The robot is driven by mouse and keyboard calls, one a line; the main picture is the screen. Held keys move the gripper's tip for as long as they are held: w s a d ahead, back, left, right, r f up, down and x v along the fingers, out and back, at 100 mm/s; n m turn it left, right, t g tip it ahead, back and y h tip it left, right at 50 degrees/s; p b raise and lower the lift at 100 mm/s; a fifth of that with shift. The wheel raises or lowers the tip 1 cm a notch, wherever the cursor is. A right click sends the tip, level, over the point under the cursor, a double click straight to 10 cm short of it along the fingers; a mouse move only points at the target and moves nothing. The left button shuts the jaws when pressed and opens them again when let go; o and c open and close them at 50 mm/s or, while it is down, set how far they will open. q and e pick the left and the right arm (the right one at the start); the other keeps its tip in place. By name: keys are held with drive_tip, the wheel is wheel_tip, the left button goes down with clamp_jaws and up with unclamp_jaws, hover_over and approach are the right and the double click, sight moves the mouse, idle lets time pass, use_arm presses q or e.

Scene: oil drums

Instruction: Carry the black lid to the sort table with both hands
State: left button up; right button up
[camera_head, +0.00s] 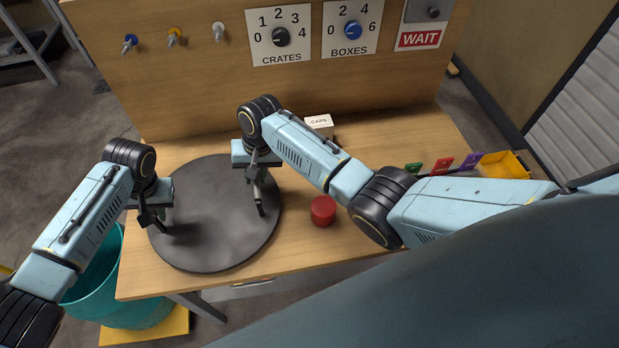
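The black lid (215,230) is a large dark round disc lying flat on the left part of the wooden table (290,262). My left gripper (155,222) points down at the lid's left edge. My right gripper (260,205) points down over the right side of the lid, inside its rim. The fingers of both grippers are small and seen at a slant, so I cannot tell whether they touch or hold the lid. My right wrist and forearm hide part of the lid's back right edge.
A red round cap (323,211) stands right of the lid. A white box marked CAPS (320,124) is behind my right arm. A yellow bin (497,165) and coloured tags (443,164) are at the right. A dial panel (280,80) rises behind.

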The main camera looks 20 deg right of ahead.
use_arm(q)
drive_tip(key=o, duration=0.3)
use_arm(e)
drive_tip(key=o, duration=0.3)
drive_tip(key=shift+r, duration=0.1)
use_arm(q)
drive_tip(key=shift+r, duration=0.15)
use_arm(e)
drive_tip(key=shift+r, duration=0.5)
use_arm(q)
drive_tip(key=r, duration=0.4)
drive_tip(key=d+r, duration=0.1)
drive_tip(key=r, duration=0.2)
drive_tip(key=d+r, duration=0.1)
drive_tip(key=r, duration=0.3)
drive_tip(key=shift+s+d+r, duration=0.15)
drive_tip(key=shift+s+r, duration=0.15)
use_arm(e)
drive_tip(key=r, duration=0.3)
drive_tip(key=d+r, duration=0.1)
drive_tip(key=r, duration=0.3)
drive_tip(key=d+r, duration=0.1)
drive_tip(key=r, duration=0.2)
drive_tip(key=shift+s+d+r, duration=0.1)
drive_tip(key=shift+s+r, duration=0.2)
drive_tip(key=shift+r, duration=0.1)
use_arm(q)
drive_tip(key=shift+s, duration=0.1)
use_arm(e)
drive_tip(key=shift+f, duration=0.1)
